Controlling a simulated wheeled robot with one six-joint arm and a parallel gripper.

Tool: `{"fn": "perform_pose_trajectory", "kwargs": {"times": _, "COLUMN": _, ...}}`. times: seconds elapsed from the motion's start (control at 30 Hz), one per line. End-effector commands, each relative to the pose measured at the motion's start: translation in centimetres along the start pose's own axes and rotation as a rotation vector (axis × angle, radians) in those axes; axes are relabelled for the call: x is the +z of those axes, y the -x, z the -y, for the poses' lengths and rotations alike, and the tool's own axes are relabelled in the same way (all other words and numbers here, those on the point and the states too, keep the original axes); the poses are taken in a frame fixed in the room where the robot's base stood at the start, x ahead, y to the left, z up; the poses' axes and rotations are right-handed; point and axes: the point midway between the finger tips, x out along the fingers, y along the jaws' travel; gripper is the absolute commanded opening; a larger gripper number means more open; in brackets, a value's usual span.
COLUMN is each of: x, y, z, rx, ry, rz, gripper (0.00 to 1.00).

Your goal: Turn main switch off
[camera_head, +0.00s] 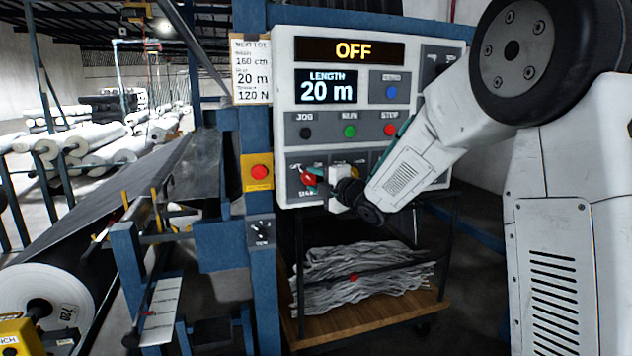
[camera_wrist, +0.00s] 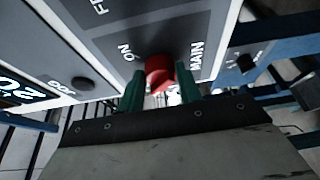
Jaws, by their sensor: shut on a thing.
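The main switch is a red rotary knob (camera_head: 309,178) at the lower left of the white control panel (camera_head: 284,120). My gripper (camera_head: 322,186) is at the knob, reaching in from the right. In the wrist view the red knob (camera_wrist: 160,72) sits between my two green fingers (camera_wrist: 160,92), which are shut on it. The labels "ON" and "MAIN" show around the knob there. The upper display (camera_head: 350,51) reads "OFF" in yellow. The length display (camera_head: 327,87) reads "20 m". My gripper hides part of the switch's plate in the head view.
Black, green and red buttons, JOG, RUN and STOP (camera_head: 390,130), sit above the switch. A red emergency button (camera_head: 259,172) on a yellow plate is left of the panel. A small dial (camera_head: 261,231) is below it. A cart with crumpled grey material (camera_head: 360,278) stands underneath.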

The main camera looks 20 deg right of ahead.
Motion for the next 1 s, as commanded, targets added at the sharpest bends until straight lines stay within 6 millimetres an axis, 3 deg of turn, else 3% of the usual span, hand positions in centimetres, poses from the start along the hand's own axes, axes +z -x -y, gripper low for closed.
{"fn": "perform_pose_trajectory", "kwargs": {"times": 0.3, "x": 0.0, "y": 0.0, "z": 0.0, "rx": -0.001, "ry": 0.001, "rz": -0.001, "gripper": 0.12}}
{"fn": "perform_pose_trajectory", "kwargs": {"times": 0.33, "x": 0.0, "y": 0.0, "z": 0.0, "rx": -0.001, "ry": 0.001, "rz": -0.001, "gripper": 0.43}}
{"fn": "perform_pose_trajectory", "kwargs": {"times": 0.4, "x": 0.0, "y": 0.0, "z": 0.0, "rx": -0.001, "ry": 0.001, "rz": -0.001, "gripper": 0.56}}
{"fn": "perform_pose_trajectory", "kwargs": {"times": 0.73, "x": 0.1, "y": 0.4, "z": 0.0, "rx": 0.000, "ry": 0.000, "rz": 0.001, "gripper": 0.56}}
{"fn": "perform_pose_trajectory", "kwargs": {"times": 1.0, "x": 0.1, "y": 4.7, "z": 0.0, "rx": 0.000, "ry": 0.000, "rz": 0.001, "gripper": 0.56}}
